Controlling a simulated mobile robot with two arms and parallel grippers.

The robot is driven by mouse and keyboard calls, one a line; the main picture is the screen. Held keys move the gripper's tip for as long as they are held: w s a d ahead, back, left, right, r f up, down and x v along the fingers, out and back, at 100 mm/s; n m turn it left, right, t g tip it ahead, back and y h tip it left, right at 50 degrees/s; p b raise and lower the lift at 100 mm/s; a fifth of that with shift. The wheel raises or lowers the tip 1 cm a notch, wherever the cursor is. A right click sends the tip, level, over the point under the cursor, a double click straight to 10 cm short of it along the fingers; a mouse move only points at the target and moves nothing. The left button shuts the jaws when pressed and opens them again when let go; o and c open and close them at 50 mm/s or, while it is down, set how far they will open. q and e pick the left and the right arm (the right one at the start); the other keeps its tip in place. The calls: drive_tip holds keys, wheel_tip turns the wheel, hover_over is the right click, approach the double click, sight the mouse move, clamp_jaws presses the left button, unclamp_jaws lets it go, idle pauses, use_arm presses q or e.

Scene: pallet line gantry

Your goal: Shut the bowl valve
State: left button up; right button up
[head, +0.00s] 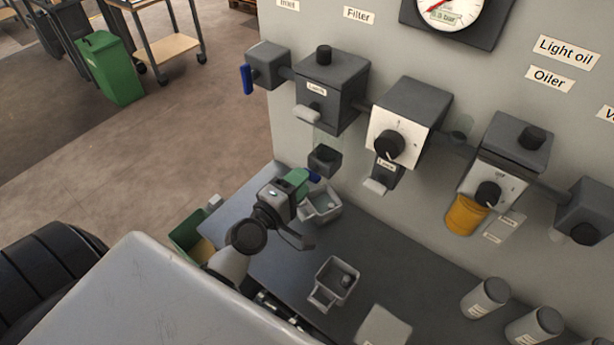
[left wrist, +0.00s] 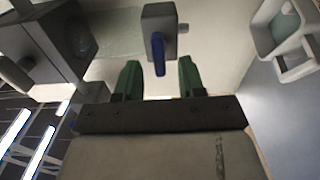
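The filter (head: 332,88) hangs on the grey panel, with a clear bowl below it. The bowl valve is a small dark block (head: 325,160) under that bowl, with a blue lever (head: 314,176). In the left wrist view the valve block (left wrist: 159,22) is straight ahead, and its blue lever (left wrist: 158,56) points toward my gripper. My left gripper (head: 303,177) has green fingers and is just below and left of the valve. In the left wrist view its fingers (left wrist: 159,66) are apart, one on each side of the lever's end. Contact cannot be seen. My right gripper is not in view.
A grey cup with a handle (head: 320,207) stands on the bench below the valve; another cup (head: 333,283) is nearer. Another blue lever (head: 246,79) is on the inlet block at the left. The regulator (head: 405,118) and oiler (head: 505,158) are to the right.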

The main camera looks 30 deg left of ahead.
use_arm(q)
drive_tip(key=s+a+b, duration=0.1)
drive_tip(key=s+b, duration=0.1)
drive_tip(key=s, duration=0.5)
drive_tip(key=shift+s, duration=0.2)
